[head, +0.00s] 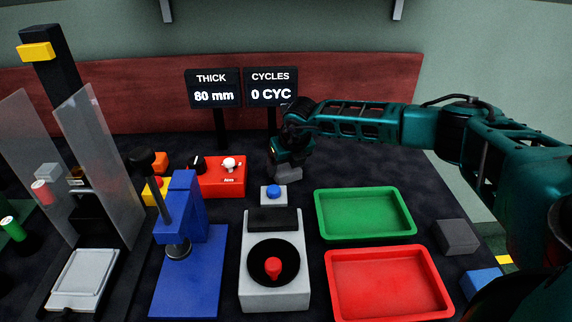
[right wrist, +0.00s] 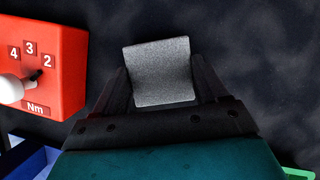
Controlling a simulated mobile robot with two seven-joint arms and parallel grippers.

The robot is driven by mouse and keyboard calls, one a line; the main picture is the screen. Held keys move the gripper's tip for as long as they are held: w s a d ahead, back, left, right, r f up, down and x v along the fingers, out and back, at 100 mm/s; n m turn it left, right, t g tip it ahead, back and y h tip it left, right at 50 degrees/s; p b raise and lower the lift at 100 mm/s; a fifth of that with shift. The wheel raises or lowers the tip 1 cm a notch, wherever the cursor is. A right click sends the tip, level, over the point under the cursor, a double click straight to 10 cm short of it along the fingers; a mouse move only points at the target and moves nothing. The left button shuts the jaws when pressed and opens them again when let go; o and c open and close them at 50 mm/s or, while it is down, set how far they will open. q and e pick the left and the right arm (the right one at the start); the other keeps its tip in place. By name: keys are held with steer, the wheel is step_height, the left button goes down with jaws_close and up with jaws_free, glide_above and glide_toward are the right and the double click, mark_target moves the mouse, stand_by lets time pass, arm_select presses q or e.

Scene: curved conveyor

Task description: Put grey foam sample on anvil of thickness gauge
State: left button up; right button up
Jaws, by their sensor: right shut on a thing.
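The grey foam sample (right wrist: 160,72) is a light grey block between the fingers of my right gripper (right wrist: 162,88) in the right wrist view. In the head view the sample (head: 289,174) hangs below my right gripper (head: 288,163), which is shut on it behind the blue button. A blue stand (head: 185,210) at left centre appears to be the thickness gauge. It has a black-knobbed spindle and a silver disc (head: 178,250) low over its base; I cannot tell the anvil apart from the foot. The gauge display (head: 214,88) reads 80 mm. My left gripper is out of view.
A red Nm box (head: 220,182) stands between gauge and gripper. A white device with a black disc (head: 272,290) is right of the gauge. Green (head: 365,213) and red (head: 388,284) trays and a dark grey block (head: 457,237) lie right. Clear panels (head: 95,150) stand left.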

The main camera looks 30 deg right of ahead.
steer(key=shift+f, duration=0.15)
steer(key=o, duration=1)
